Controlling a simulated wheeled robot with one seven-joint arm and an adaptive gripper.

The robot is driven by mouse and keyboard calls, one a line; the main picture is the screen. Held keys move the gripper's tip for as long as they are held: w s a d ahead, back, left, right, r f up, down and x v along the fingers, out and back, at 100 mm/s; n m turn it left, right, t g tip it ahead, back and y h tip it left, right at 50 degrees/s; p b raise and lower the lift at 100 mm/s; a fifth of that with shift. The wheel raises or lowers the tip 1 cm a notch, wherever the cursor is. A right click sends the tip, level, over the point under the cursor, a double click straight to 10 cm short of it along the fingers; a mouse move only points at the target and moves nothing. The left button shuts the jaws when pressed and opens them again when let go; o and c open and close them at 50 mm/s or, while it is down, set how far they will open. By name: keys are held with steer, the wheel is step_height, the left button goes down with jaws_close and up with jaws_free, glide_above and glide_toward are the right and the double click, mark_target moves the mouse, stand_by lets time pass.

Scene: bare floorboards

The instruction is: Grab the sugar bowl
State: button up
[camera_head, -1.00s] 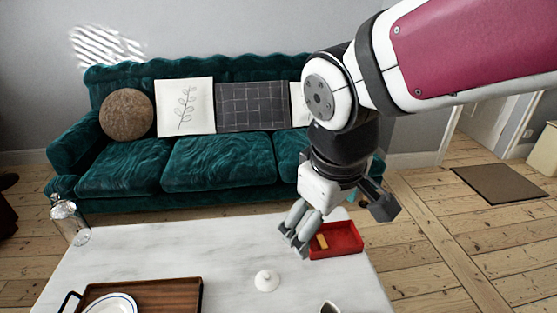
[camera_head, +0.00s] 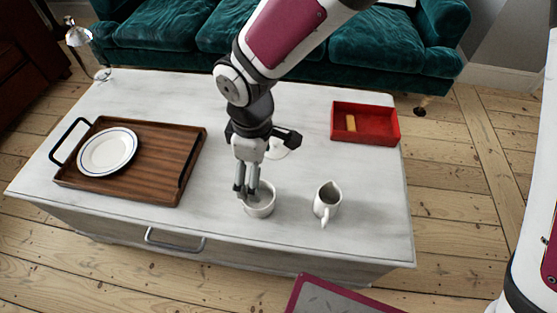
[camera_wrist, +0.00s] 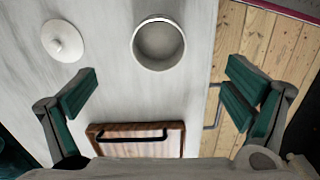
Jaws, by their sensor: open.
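The sugar bowl (camera_head: 262,208) is a small white round bowl, open at the top, near the front edge of the marble-topped table. It also shows in the wrist view (camera_wrist: 158,45), at the upper middle and empty inside. A white knobbed lid (camera_wrist: 62,40) lies apart from it on the table; in the head view the lid (camera_head: 279,151) is partly behind my arm. My gripper (camera_head: 247,189) is open and points down at the bowl's left side in the head view. In the wrist view my fingers (camera_wrist: 160,97) are spread wide, with nothing between them. I cannot tell whether they touch the bowl.
A white creamer (camera_head: 327,201) stands just right of the bowl. A wooden tray (camera_head: 160,165) with a plate (camera_head: 108,151) lies at the left. A red box (camera_head: 376,123) sits at the back right, and a glass lamp-like item (camera_head: 76,34) at the far left. Bare marble lies between tray and bowl.

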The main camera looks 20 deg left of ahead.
mark_target(260, 187)
step_height(260, 187, down, 8)
steer(key=b, duration=0.3)
steer(key=shift+a+f+b, duration=0.2)
steer(key=shift+f+b, duration=0.55)
steer(key=shift+f, duration=0.6)
steer(key=shift+a+f+b, duration=0.15)
steer(key=shift+f+b, duration=0.55)
steer(key=shift+f, duration=0.6)
steer(key=shift+c, duration=0.2)
steer(key=shift+r, duration=0.1)
steer(key=c, duration=1.3)
